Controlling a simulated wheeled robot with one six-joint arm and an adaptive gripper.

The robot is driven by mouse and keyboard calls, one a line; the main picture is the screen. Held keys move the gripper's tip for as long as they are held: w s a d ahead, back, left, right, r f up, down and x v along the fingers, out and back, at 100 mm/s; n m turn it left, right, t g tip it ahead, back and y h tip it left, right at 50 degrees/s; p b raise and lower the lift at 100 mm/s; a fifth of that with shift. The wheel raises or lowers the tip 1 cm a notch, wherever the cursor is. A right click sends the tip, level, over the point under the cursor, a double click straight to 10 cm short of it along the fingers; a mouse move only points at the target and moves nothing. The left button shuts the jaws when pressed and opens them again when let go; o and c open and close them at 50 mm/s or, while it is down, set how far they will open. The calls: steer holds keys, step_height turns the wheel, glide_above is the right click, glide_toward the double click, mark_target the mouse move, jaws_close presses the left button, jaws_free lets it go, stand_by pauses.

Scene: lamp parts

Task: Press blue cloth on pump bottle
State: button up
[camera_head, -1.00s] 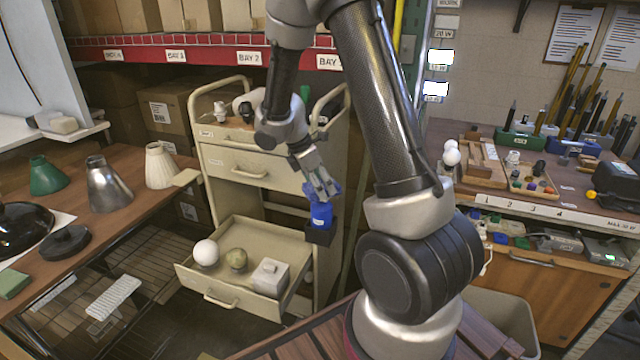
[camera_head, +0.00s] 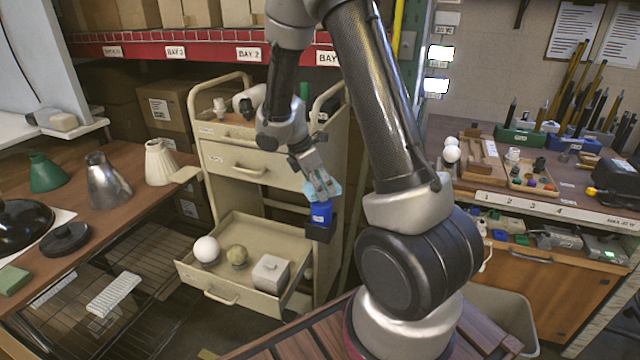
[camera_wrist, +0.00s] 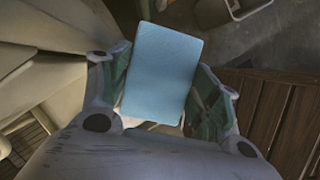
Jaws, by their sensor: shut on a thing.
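My gripper (camera_head: 323,192) is shut on a pale blue cloth (camera_wrist: 163,72). In the wrist view the cloth is a flat rectangle between the two green-lined fingers. In the head view the cloth (camera_head: 327,187) shows pale at the fingertips, just above a blue pump bottle (camera_head: 320,213). The bottle has a small pale label and sits in a black holder at the right side of the beige cart. Its top is hidden by the cloth and fingers. I cannot tell whether the cloth touches it. The bottle is not visible in the wrist view.
The beige cart (camera_head: 250,185) has an open lower drawer (camera_head: 222,291) holding a white ball, a greenish ball and a grey box. Lampshades stand on the left bench (camera_head: 130,205). A right bench holds tools and trays (camera_head: 530,175). Slatted wood (camera_wrist: 285,115) lies right in the wrist view.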

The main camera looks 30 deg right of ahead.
steer(key=shift+r, duration=0.1)
stand_by(0.4)
steer(key=shift+r, duration=3.45)
